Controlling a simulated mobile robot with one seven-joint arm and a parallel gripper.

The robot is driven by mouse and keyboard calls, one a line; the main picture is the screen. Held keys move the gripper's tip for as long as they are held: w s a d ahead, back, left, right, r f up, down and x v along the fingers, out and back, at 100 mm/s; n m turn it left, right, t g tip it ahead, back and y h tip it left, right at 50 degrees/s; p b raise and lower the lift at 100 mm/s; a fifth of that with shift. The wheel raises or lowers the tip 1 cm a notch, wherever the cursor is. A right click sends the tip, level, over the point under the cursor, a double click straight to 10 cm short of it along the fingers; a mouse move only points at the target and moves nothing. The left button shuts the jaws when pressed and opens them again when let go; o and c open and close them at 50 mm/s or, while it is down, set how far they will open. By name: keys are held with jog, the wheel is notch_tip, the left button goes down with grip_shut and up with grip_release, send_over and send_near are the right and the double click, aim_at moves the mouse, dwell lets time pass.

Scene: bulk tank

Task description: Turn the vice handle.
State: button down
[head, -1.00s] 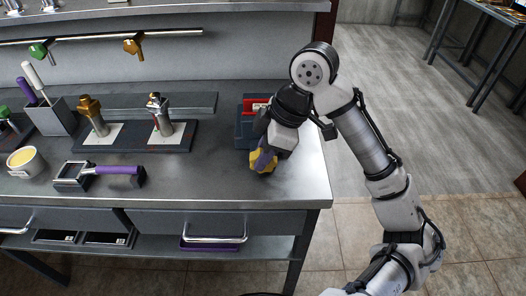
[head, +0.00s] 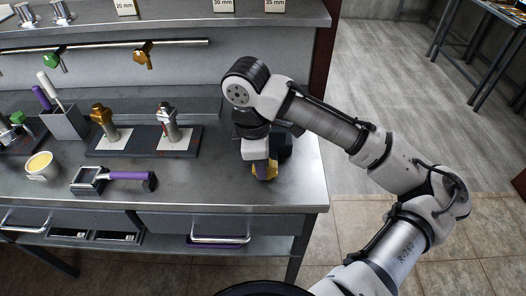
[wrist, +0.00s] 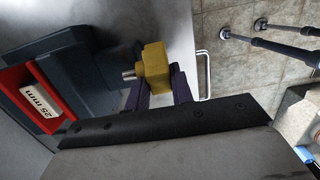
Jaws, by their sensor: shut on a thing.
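The vice is a dark blue-grey block at the right end of the bench. In the head view my wrist hides most of it, and a dark part (head: 285,146) shows to the right. In the wrist view its body (wrist: 95,55) fills the upper left, with a red part (wrist: 28,78) bearing a "25 mm" label. The yellow vice handle (wrist: 154,62) sits on a metal shaft at the front. My gripper (wrist: 160,88) has its purple fingers on either side of the yellow handle, shut on it. In the head view my gripper (head: 266,168) points down at the handle.
A purple-handled tool (head: 120,178) lies on the bench to the left. The bench's right edge is close to the vice.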

jog(key=h+p, duration=0.4)
jog(key=shift+a+r, duration=0.2)
jog(key=shift+a, duration=0.1)
jog(key=h+p, duration=0.3)
jog(key=shift+a+f+h+p, duration=0.2)
jog(key=shift+f+h+p, duration=0.1)
jog(key=shift+f, duration=0.05)
jog(key=shift+a+f+h+p, duration=0.1)
jog(key=shift+f+h+p, duration=0.25)
jog(key=shift+h+p, duration=0.6)
jog(key=shift+f+h, duration=0.2)
jog(key=shift+h, duration=0.7)
jog(key=shift+f+h, duration=0.2)
jog(key=shift+h, duration=0.65)
jog(key=shift+f, duration=0.1)
jog(key=c, duration=1.2)
grip_release()
jog(key=b+v, duration=0.3)
jog(key=v, duration=1)
jog(key=shift+a, duration=0.45)
